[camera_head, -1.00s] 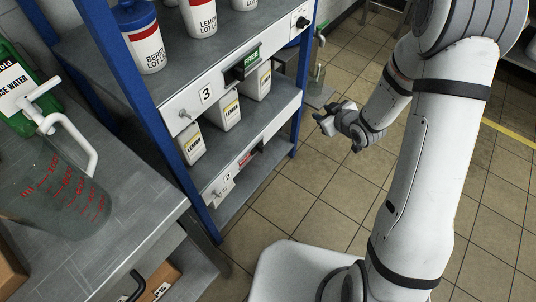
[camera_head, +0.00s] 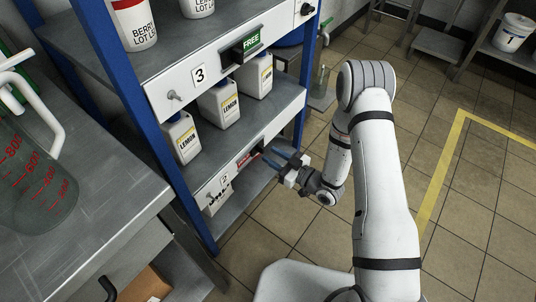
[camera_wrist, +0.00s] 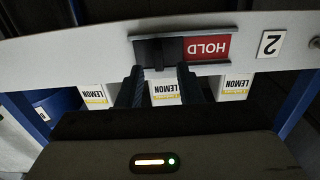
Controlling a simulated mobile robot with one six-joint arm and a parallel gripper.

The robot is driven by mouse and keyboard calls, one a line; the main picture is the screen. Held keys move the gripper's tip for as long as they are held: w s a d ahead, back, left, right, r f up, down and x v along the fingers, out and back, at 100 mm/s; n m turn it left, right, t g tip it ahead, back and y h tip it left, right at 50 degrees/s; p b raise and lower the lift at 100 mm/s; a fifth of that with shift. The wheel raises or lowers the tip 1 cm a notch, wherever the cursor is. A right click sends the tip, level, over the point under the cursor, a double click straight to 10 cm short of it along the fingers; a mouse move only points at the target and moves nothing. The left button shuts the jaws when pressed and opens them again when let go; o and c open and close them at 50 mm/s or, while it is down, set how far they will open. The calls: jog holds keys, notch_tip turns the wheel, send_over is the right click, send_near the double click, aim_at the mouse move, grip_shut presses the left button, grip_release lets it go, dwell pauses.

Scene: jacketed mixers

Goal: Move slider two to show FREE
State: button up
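Slider two is a black slider (camera_wrist: 155,52) in a dark track on the lower white rail, beside the number 2 plate (camera_wrist: 269,44). The wrist view is upside down and shows a red HOLD label (camera_wrist: 207,47) uncovered next to the slider. In the head view the red label (camera_head: 243,161) is small, and the slider is partly hidden by my fingers. My gripper (camera_wrist: 159,82) is open, its two fingers pointing at the rail on either side of the slider's handle. I cannot tell whether they touch it. In the head view my gripper (camera_head: 275,157) is at the lower rail.
Slider three (camera_head: 246,55) on the rail above shows a green FREE label, beside the number 3 plate (camera_head: 199,75). Lemon bottles (camera_head: 219,103) stand on the shelf between the rails. Blue posts (camera_head: 138,107) frame the rack. A counter with a jug (camera_head: 40,185) is at left.

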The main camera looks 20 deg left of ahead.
aim_at(260, 149)
jog(key=shift+x, duration=1.45)
jog(key=shift+c, duration=0.4)
grip_shut()
